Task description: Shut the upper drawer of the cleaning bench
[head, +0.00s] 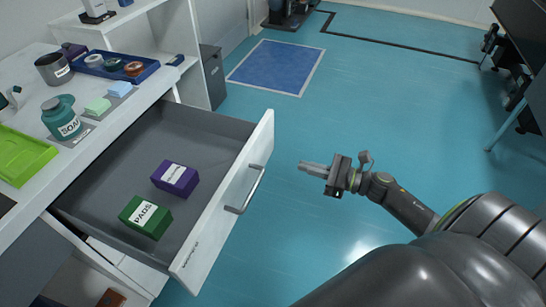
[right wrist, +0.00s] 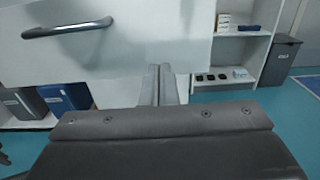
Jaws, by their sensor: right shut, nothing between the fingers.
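The upper drawer (head: 228,210) of the cleaning bench (head: 128,112) stands pulled far out, its white front toward the right. A silver bar handle (head: 245,190) is on that front. A purple box (head: 175,178) and a green box labelled PADS (head: 146,216) lie inside. My right gripper (head: 302,164) is shut and empty, to the right of the drawer front and apart from the handle. In the right wrist view the shut fingers (right wrist: 158,85) point toward the drawer front (right wrist: 150,45), with the handle (right wrist: 68,28) at upper left. My left gripper is not in view.
On the bench top are a soap bottle (head: 61,118), a green tray (head: 22,156), a blue tray (head: 116,68) with small round items and a grey cup (head: 53,69). A grey bin (head: 213,76) stands beyond the bench. The teal floor right of the drawer is clear.

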